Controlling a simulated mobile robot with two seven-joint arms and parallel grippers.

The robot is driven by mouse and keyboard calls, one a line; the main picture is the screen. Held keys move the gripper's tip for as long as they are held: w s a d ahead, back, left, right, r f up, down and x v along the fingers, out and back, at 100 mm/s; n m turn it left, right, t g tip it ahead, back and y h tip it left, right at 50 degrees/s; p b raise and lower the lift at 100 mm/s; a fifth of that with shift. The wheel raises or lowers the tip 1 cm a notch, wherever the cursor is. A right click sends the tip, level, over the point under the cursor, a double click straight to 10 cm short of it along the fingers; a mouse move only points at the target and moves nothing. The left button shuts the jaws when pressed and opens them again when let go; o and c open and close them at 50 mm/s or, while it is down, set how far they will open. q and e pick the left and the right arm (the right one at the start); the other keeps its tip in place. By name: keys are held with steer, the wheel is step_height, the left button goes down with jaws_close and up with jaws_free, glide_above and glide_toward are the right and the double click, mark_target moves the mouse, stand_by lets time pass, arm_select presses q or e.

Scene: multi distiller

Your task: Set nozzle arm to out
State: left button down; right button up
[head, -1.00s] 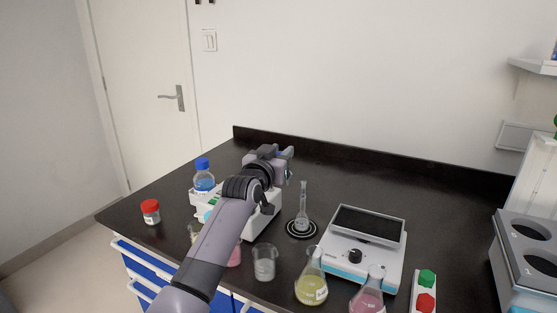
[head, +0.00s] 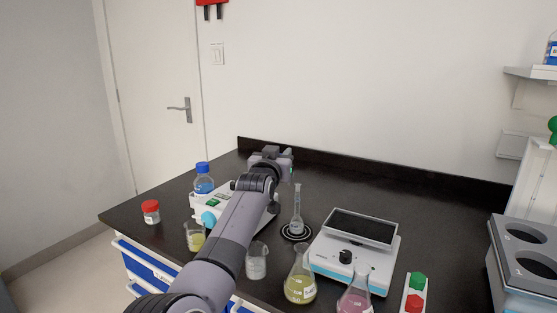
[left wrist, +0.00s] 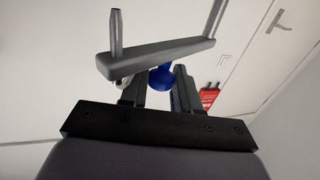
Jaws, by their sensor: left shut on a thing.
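The nozzle arm (left wrist: 158,60) is a grey bar across the top of the left wrist view, with an upright metal tube (left wrist: 116,33) at its left end and another rod rising at its right. My left gripper (left wrist: 158,84) is shut on it from below; a blue part shows between the fingers. In the head view my left gripper (head: 272,160) is over the back left of the bench, and my own arm hides the nozzle arm and much of the white device (head: 207,203) below. My right gripper is not in view.
A blue-capped bottle (head: 203,180) and a red-lidded jar (head: 151,212) stand at left. A beaker (head: 257,262), yellow flask (head: 299,280), pink flask (head: 356,296), cylinder (head: 297,215) and white stirrer (head: 355,255) crowd the front. The back right of the bench (head: 400,205) is clear.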

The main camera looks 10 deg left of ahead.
arm_select(q)
steer(key=shift+d, duration=0.1)
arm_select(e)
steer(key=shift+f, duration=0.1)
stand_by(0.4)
arm_select(q)
steer(key=c, duration=0.9)
jaws_free()
steer(key=shift+c, duration=0.2)
steer(key=shift+s, duration=0.1)
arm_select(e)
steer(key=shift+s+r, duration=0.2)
